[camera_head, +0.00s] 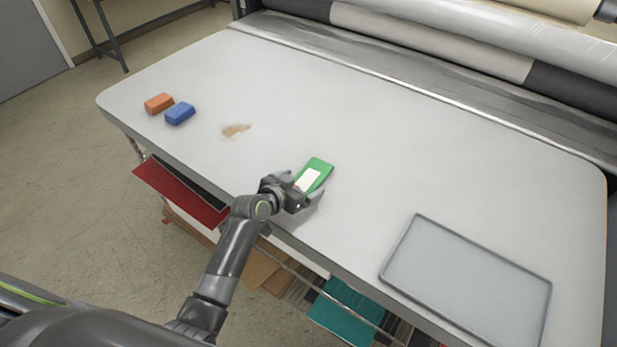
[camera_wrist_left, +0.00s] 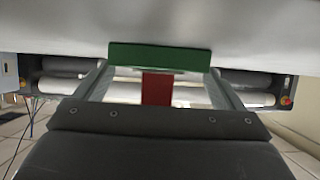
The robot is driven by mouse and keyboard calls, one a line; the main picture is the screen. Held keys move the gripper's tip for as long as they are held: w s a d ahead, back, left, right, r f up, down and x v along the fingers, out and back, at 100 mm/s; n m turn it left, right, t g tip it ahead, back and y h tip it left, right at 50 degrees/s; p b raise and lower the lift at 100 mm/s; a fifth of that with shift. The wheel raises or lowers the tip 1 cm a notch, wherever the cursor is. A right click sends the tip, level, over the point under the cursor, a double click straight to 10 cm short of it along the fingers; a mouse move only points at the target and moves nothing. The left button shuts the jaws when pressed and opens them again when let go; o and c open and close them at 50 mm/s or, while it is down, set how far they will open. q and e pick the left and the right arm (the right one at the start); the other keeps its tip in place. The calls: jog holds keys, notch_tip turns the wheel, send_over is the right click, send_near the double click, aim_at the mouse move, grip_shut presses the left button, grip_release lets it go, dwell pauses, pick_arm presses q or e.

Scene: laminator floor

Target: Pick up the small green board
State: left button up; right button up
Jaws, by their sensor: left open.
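The small green board (camera_head: 321,167) lies on the grey table (camera_head: 400,190) near its front edge, with a cream label on its near part. My left gripper (camera_head: 297,189) is open at the near end of the board, its fingers toward either side of it. In the left wrist view the green board (camera_wrist_left: 160,57) shows as a strip across the fingertips, with a dark red patch below it. Whether the fingers touch the board cannot be told. My right gripper is not in view.
A shallow grey tray (camera_head: 465,285) lies at the right front. Laminator rollers (camera_head: 430,40) run along the back. The table's middle is clear.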

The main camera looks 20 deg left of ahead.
pick_arm(q)
jog(key=shift+x, duration=0.85)
jog(key=shift+c, duration=0.2)
jog(key=c, duration=1)
jog(key=shift+c, duration=0.2)
